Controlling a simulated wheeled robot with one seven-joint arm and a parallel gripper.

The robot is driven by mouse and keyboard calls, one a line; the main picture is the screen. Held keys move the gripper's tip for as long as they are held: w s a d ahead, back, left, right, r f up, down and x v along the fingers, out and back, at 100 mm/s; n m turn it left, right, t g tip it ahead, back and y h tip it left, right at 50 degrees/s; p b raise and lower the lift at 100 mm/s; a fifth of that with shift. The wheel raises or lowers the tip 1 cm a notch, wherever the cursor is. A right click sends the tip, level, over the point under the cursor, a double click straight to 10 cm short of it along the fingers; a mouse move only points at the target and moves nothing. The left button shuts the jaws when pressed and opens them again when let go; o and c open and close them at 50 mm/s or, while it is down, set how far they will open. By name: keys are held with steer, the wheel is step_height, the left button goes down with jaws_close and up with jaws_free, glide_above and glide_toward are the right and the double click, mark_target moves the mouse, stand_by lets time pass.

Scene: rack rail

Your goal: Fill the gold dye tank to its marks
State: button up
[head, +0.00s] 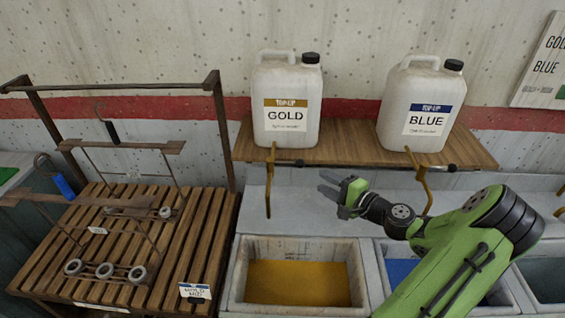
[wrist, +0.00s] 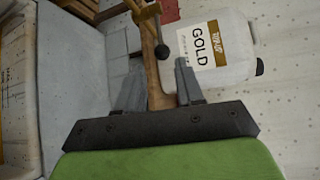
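The gold jug (head: 287,105), white with a gold "TOP-UP GOLD" label, stands upright on the wooden shelf; it also shows sideways in the wrist view (wrist: 215,50). A brass tap lever (head: 269,190) hangs below it; in the wrist view a brass tap part with a dark ball (wrist: 161,50) lies beyond my fingers. My gripper (head: 335,185) is open and empty, right of the gold lever and above the tanks. Its fingers (wrist: 158,85) show apart in the wrist view.
The blue jug (head: 420,108) stands at right on the shelf (head: 350,152), with its own brass lever (head: 421,185). A tank with blue liquid (head: 398,272) is partly behind my arm. A slatted rack (head: 190,235) with hanging metal frames fills the left. A wall sign (head: 545,65) is cut off.

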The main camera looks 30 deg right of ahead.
mark_target(287, 163)
steer(key=w, duration=0.5)
steer(key=w+a+f+p, duration=0.1)
steer(key=w, duration=0.4)
steer(key=w+a+f, duration=0.1)
steer(key=w, duration=0.4)
steer(key=shift+w+a+f, duration=0.1)
steer(key=shift+w+a, duration=0.05)
steer(key=shift+a, duration=0.05)
jaws_close()
